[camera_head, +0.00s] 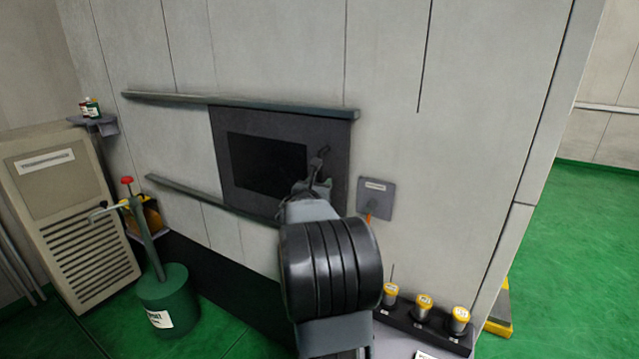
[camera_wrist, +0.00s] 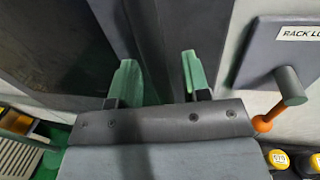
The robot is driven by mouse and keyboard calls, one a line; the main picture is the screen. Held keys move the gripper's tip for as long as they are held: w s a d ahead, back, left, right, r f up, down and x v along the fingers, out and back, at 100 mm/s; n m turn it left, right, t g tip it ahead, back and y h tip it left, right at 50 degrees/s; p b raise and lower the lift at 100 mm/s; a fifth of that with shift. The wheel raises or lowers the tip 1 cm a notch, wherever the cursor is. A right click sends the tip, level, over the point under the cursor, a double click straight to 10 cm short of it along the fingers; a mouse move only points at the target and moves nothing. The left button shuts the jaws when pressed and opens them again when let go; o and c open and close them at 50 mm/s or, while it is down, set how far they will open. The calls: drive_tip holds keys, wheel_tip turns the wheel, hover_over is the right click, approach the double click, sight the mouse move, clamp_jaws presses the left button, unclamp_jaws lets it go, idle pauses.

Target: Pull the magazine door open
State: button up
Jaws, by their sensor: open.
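The magazine door (camera_head: 230,170) is a dark sliding panel with a black window, hung between two grey rails on the pale machine wall. It covers the opening as far as I can see. My gripper (camera_head: 320,182) is at the door's right part and hides some of it. In the wrist view my gripper (camera_wrist: 157,80) is open, with two green fingertips apart. A dark upright bar or edge of the door (camera_wrist: 152,45) runs between and beyond the fingertips; I cannot tell if they touch it.
A grey labelled plate (camera_head: 376,190) with an orange-tipped lever (camera_wrist: 290,88) sits just right of the door. Below stand yellow-topped canisters (camera_head: 424,307) on a black rack. A green pump vessel (camera_head: 168,300) and a vented cabinet (camera_head: 70,220) stand at left.

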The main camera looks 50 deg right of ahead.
drive_tip(key=shift+w+d, duration=0.1)
drive_tip(key=shift+d, duration=0.1)
drive_tip(key=shift+c, duration=0.3)
clamp_jaws()
